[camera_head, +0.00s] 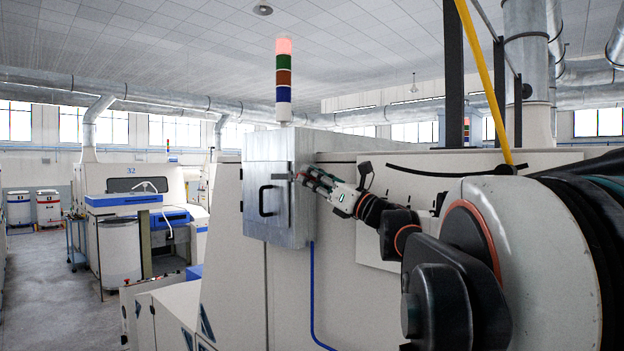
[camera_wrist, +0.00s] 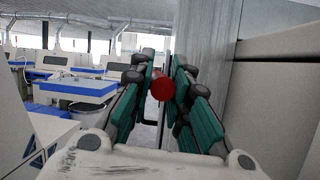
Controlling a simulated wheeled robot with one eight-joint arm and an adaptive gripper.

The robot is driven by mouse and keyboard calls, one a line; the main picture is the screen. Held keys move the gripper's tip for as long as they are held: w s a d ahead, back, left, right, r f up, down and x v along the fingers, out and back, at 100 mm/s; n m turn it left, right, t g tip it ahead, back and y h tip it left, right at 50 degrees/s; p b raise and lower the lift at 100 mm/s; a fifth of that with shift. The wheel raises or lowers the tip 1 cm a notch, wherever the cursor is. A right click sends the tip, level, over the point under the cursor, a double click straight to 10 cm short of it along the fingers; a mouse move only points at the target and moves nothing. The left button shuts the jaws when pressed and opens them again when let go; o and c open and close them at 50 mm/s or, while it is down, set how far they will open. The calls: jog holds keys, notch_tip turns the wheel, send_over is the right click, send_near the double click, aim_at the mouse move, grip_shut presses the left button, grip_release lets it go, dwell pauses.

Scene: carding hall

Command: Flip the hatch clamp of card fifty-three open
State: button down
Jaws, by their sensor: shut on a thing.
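My gripper (camera_head: 306,177) is at the right side of a grey metal cabinet (camera_head: 265,149) on the near cream machine. In the wrist view its teal-padded fingers (camera_wrist: 163,86) are closed around a red round-ended piece (camera_wrist: 162,89). This looks like the grip of the hatch clamp. The rest of the clamp is hidden behind the fingers, so I cannot tell its angle. A small dark fitting (camera_head: 280,176) shows on the cabinet just left of my fingertips. No number fifty-three is readable.
A black bar handle (camera_head: 264,201) stands out from the cabinet front. A signal tower (camera_head: 284,80) rises above it. A yellow pole (camera_head: 484,80) and dark posts stand at right. Another machine (camera_head: 126,180) marked 32 is across the open grey floor (camera_head: 50,290) at left.

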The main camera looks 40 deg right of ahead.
jog(key=shift+w+d+n+y, duration=0.1)
jog(key=shift+d+n+y, duration=0.35)
jog(key=shift+y, duration=0.45)
jog(key=shift+a, duration=0.15)
jog(key=c, duration=1.5)
grip_release()
notch_tip(320, 180, up, 10)
jog(key=shift+r, duration=0.1)
